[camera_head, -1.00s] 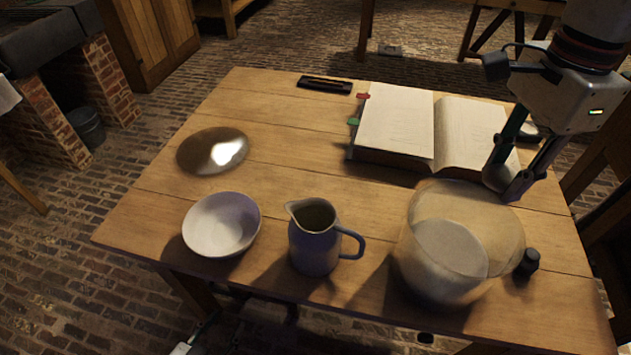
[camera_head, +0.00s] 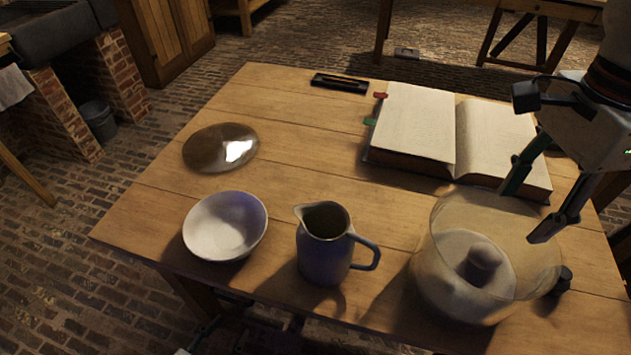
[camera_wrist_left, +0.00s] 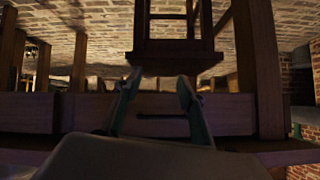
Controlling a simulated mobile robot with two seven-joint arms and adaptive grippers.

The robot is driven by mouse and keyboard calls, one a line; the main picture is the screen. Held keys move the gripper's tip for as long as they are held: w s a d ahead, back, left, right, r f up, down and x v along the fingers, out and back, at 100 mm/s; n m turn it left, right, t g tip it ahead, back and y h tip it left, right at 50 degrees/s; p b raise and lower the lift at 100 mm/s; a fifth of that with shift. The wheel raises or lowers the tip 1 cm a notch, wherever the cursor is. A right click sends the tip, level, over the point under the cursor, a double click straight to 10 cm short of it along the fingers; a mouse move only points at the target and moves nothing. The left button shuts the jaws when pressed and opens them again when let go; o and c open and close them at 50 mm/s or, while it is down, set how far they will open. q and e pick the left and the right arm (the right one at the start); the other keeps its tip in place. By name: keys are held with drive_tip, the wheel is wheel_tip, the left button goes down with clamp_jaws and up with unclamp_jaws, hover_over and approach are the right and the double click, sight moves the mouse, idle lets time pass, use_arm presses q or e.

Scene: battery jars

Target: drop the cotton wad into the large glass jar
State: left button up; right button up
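The large glass jar (camera_head: 440,275) stands at the front right of the table, with a pale round layer inside. A small greyish, rounded lump (camera_head: 484,262), which looks like the cotton wad, is inside the jar, seen through the glass. My right gripper (camera_head: 536,205) is above the jar's back right rim, fingers spread and empty. My left gripper (camera_wrist_left: 160,108) shows in the left wrist view with its fingers apart and nothing between them; it appears low, facing wooden furniture legs and brick floor.
A blue-grey jug (camera_head: 325,250) stands left of the jar, and a white bowl (camera_head: 225,228) left of that. An open book (camera_head: 415,130) lies behind the jar. A shiny round dish (camera_head: 220,148) is at left. A small black object (camera_head: 563,281) sits right of the jar.

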wheel_tip(320, 180, up, 12)
idle(0.7)
idle(0.4)
